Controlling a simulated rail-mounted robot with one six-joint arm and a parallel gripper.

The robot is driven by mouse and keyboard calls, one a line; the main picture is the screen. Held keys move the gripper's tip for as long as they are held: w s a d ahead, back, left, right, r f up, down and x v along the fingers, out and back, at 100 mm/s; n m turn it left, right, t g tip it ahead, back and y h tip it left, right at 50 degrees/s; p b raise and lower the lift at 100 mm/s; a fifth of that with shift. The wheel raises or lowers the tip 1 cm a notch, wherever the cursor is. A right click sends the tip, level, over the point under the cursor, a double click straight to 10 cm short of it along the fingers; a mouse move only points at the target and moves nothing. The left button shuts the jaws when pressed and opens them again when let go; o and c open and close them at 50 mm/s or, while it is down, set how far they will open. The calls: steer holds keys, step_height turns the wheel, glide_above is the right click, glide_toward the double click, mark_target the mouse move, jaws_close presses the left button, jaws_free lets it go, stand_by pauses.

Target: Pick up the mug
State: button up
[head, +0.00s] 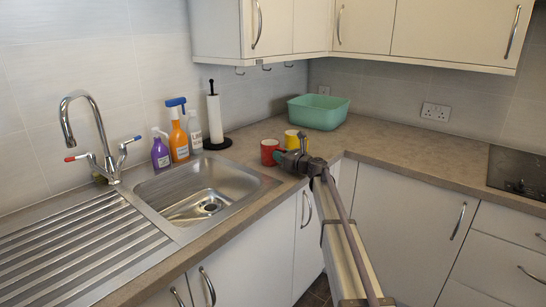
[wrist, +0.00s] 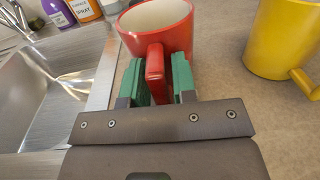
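A red mug (head: 269,152) stands on the worktop just right of the sink, and in the wrist view it (wrist: 178,24) has its handle toward me. My gripper (wrist: 157,82) has its two green-padded fingers on either side of the red handle, with narrow gaps hard to judge. In the head view my gripper (head: 290,158) is beside the mug. A yellow mug (head: 292,139) stands behind and to the right, and it also shows in the wrist view (wrist: 281,42). I cannot tell whether the fingers touch the handle.
The steel sink (head: 170,188) lies left of the red mug. A paper towel roll (head: 215,118) and several bottles stand behind the sink. A green basin (head: 318,113) sits in the back corner. The worktop (head: 400,154) to the right is clear up to the hob (head: 517,171).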

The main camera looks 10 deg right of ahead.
jaws_close()
steer(key=shift+r, duration=0.1)
